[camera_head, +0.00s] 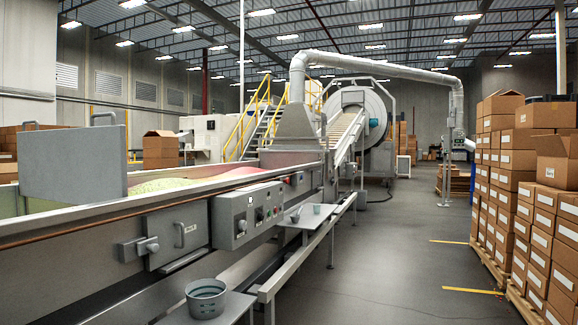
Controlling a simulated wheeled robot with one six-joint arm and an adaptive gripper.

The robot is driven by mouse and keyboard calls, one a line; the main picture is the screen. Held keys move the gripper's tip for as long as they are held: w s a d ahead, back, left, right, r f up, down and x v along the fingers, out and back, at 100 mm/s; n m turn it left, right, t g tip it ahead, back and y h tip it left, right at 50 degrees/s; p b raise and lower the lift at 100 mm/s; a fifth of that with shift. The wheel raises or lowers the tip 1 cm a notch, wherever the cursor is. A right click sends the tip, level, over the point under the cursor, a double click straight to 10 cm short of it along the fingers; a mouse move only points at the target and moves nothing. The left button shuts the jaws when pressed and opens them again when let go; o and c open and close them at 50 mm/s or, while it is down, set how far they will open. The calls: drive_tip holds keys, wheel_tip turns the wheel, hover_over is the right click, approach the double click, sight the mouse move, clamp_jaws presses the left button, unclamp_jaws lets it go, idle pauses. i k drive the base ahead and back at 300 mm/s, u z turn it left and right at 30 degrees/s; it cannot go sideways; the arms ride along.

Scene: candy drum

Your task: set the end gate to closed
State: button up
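A flat grey plate with a loop handle on top, which looks like the end gate (72,163), stands upright across the long metal trough (130,207) at the left. It rises well above the trough's rim. Its lower edge is hidden behind the near wall, so I cannot tell how far down it reaches. Pale green and pink candy (215,178) lies in the trough to the right of the plate; a little green also shows at its left. A small square door (178,235) with a bar handle and a knob is on the trough's front side. My gripper is not in view.
A control box (247,213) juts from the trough's front. A grey bucket (206,298) stands on a low shelf, with a small cup (316,209) farther along. Stacked cartons (505,190) line the right. The grey floor (375,260) between is clear.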

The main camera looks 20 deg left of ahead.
sight(270, 160)
drive_tip(key=u, duration=0.05)
drive_tip(key=i, duration=5.15)
drive_tip(key=u, duration=0.25)
drive_tip(key=i, duration=1.85)
drive_tip(key=u, duration=0.3)
drive_tip(key=i, duration=1.85)
drive_tip(key=u, duration=0.1)
